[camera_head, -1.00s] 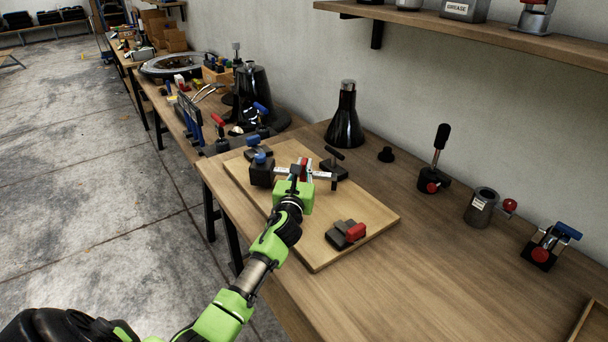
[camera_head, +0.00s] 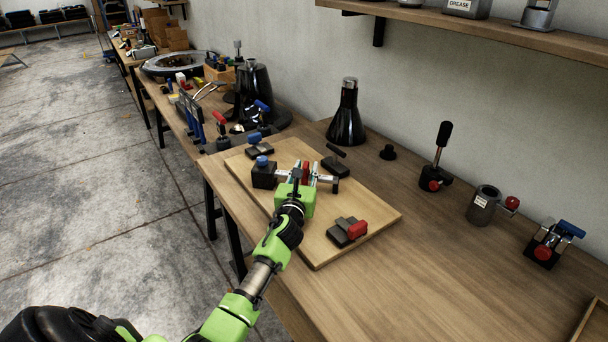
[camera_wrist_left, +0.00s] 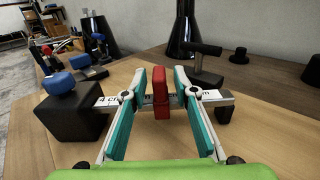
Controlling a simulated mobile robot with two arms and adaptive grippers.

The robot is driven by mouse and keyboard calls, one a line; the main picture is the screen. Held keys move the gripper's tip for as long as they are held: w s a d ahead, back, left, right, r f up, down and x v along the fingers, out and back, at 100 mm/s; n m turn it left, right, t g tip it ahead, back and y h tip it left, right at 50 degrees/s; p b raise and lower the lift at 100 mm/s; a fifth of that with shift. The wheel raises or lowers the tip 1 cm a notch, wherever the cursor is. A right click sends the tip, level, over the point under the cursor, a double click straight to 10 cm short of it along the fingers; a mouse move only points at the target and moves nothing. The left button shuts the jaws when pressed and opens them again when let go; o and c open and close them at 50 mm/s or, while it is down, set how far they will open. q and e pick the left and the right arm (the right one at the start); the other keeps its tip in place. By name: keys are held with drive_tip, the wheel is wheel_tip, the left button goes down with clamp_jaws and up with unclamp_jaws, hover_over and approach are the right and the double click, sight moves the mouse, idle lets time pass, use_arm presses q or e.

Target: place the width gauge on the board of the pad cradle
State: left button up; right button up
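The width gauge (camera_head: 326,179) is a pale marked bar with a red block in its middle. It lies low across the light wooden board (camera_head: 330,252) of the pad cradle; whether it touches the board is hidden. In the left wrist view its red block (camera_wrist_left: 162,92) stands between my fingers. The bar's left end meets a black block with a blue knob (camera_wrist_left: 76,112); I cannot tell if they are joined. My left gripper (camera_head: 302,170) is open around the red block, with a narrow gap at each teal finger pad. My right gripper is out of view.
A grey block with a red part (camera_head: 347,232) sits on the board's near right. A dark clamp (camera_head: 335,167) is behind the bar. A black flask (camera_head: 346,118) stands behind the board. Several fixtures, including a black-handled lever (camera_head: 437,165), stand right.

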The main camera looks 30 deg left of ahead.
use_arm(q)
drive_tip(key=v, duration=1.1)
drive_tip(key=shift+s+d+r, duration=0.1)
drive_tip(key=shift+s+d, duration=0.05)
drive_tip(key=shift+s, duration=0.35)
